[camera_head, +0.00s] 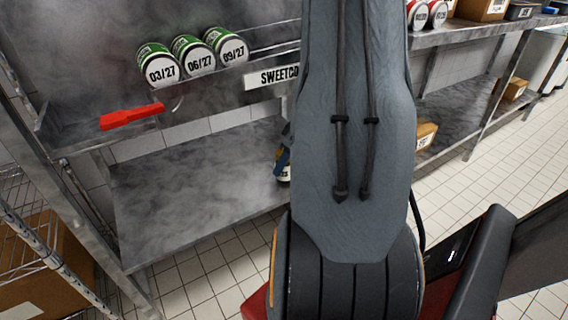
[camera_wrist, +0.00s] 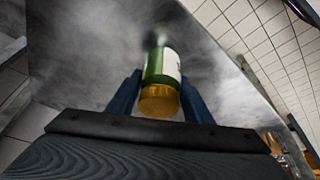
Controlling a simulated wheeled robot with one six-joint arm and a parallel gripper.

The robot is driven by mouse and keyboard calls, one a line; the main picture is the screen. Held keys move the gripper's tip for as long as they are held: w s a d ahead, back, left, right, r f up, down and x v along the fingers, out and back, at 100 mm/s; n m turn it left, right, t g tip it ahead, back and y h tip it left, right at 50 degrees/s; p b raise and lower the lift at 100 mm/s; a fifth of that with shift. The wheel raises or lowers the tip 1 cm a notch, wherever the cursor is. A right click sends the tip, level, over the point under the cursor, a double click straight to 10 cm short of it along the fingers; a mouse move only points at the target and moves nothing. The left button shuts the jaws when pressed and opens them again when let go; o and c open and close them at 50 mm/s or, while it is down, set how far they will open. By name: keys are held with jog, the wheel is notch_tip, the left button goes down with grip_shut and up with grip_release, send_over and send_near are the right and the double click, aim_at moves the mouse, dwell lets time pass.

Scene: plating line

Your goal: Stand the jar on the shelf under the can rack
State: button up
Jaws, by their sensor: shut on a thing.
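The jar is green with a white label and a golden lid; in the wrist view (camera_wrist: 163,68) its lid end faces the camera. My gripper (camera_wrist: 160,95) is shut on it, with one blue finger on each side. In the head view, only a small part of the jar (camera_head: 284,174) shows beside my arm, near the right part of the lower shelf. The grey metal shelf (camera_head: 190,190) is under the can rack (camera_head: 270,50), which holds green-topped cans (camera_head: 162,70). I cannot tell whether the jar's base touches the shelf.
A red object (camera_head: 131,116) lies at the upper shelf's front edge, left of a "SWEETCO" label (camera_head: 274,77). The visible lower shelf surface is bare. A shelf post (camera_head: 85,200) stands at left, beside a wire rack (camera_head: 30,220). A cardboard box (camera_head: 426,135) is at right.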

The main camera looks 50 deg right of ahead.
jog(key=shift+f, duration=0.15)
jog(key=o, duration=1.3)
jog(key=shift+s+d+r, duration=0.1)
jog(key=shift+s+r, duration=0.05)
jog(key=shift+r, duration=0.35)
jog(key=p+v, duration=0.3)
jog(key=v, duration=0.8)
jog(key=shift+s+r, duration=0.1)
